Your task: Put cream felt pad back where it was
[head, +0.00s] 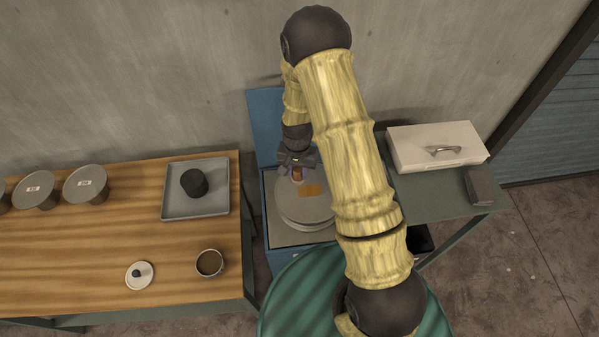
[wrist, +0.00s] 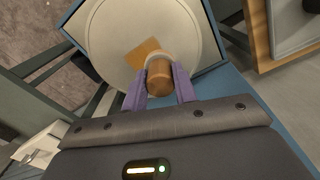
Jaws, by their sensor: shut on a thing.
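My gripper (head: 297,163) is over the round grey disc (head: 300,212) of the blue-framed stand. In the wrist view its purple fingers (wrist: 160,88) are closed on the brown, cylindrical handle of the cream felt pad (wrist: 159,77). A pale part shows at the handle's far end, over the disc (wrist: 115,38). I cannot tell whether the pad touches the disc. An orange-tan square patch (head: 309,190) lies on the disc close to the pad, and it also shows in the wrist view (wrist: 143,52).
The wooden table (head: 110,242) at left holds a grey tray (head: 215,207) with a black cylinder (head: 194,182), lidded tins (head: 86,182), a cup (head: 210,262) and a white lid (head: 139,275). The green side table (head: 428,205) holds a white box (head: 436,147) and a dark block (head: 480,186).

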